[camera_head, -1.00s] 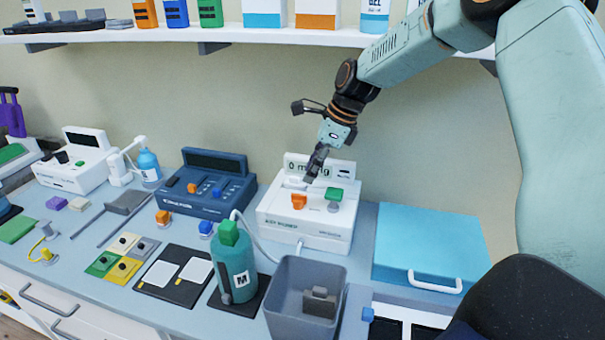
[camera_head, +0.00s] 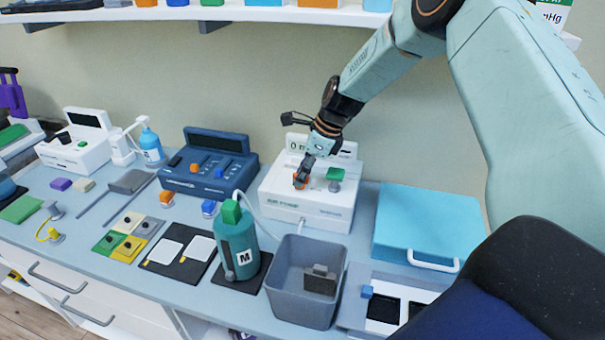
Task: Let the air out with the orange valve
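The white pump unit (camera_head: 308,208) stands on the counter near the wall, with a display reading 0 at its back, partly covered by my arm. The orange valve (camera_head: 300,183) is on its top at the left, mostly hidden behind my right gripper. A green knob (camera_head: 335,174) is beside it on the right. My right gripper (camera_head: 301,178) reaches down from the upper right, its fingertips at the orange valve. Whether the fingers touch or grip it cannot be made out. My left gripper is not in view.
A green-capped bottle (camera_head: 236,247) and a grey bin (camera_head: 304,285) stand in front of the unit. A navy device (camera_head: 207,175) is to the left, with its own orange knob. A teal box (camera_head: 430,225) is to the right. A shelf (camera_head: 190,13) runs above.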

